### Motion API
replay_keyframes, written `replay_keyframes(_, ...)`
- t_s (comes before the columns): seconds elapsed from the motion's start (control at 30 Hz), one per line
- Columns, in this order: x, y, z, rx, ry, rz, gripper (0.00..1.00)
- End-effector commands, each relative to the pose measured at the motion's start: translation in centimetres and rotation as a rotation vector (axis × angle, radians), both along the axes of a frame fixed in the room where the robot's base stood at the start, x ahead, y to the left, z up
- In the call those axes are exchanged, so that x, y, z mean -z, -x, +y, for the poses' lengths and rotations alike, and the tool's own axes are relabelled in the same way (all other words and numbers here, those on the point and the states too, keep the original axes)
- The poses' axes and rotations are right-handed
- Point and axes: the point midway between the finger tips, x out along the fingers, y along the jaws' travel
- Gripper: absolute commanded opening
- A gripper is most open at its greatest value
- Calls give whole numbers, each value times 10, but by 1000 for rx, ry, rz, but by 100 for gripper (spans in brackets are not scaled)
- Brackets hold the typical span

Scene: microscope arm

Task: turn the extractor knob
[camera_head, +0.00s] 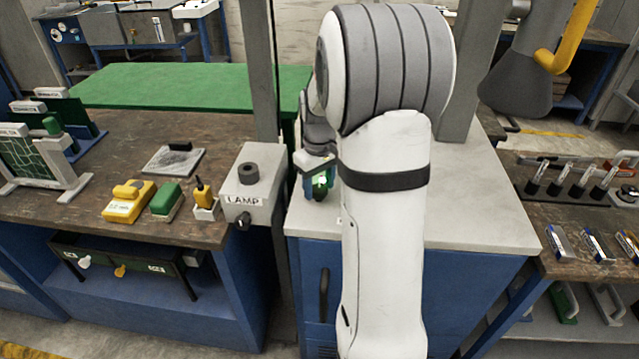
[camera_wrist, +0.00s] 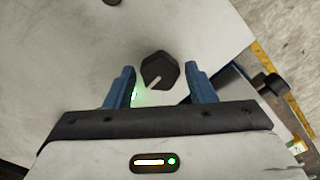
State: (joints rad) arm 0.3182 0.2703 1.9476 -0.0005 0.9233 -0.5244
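A black faceted knob (camera_wrist: 157,70) with a pale pointer line sits on a light grey surface in the wrist view. My gripper (camera_wrist: 160,76) is open, with one blue finger on each side of the knob. Narrow gaps show between the knob and both fingers, so it does not look gripped. The fingers' depth along the knob is hard to judge. In the head view my gripper (camera_head: 319,184) is over the grey-topped blue cabinet (camera_head: 470,215), partly behind my arm; the knob cannot be made out there. A grey extractor hood (camera_head: 518,75) with a yellow handle (camera_head: 560,50) hangs at upper right.
A grey LAMP box (camera_head: 253,190) stands just left of my gripper, beside an upright post (camera_head: 263,70). Yellow and green devices (camera_head: 128,202) lie on the wooden bench further left. A rack of dark-handled tools (camera_head: 570,178) stands on the right bench.

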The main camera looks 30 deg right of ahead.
Motion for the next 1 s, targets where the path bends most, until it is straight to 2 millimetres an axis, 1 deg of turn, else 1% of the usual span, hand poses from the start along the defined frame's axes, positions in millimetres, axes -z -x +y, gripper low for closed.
replay_keyframes(0.03,0,0,0,0,0,0,54)
replay_keyframes(0.1,0,0,0,0,0,0,59)
replay_keyframes(0.37,-2,0,0,1,0,-1,59)
replay_keyframes(0.47,-12,-1,0,1,0,-3,59)
replay_keyframes(0.7,-53,0,0,1,1,-3,59)
replay_keyframes(0.8,-66,0,0,0,0,-3,59)
replay_keyframes(0.9,-74,0,0,0,0,-1,59)
replay_keyframes(1.0,-78,0,0,0,0,-1,59)
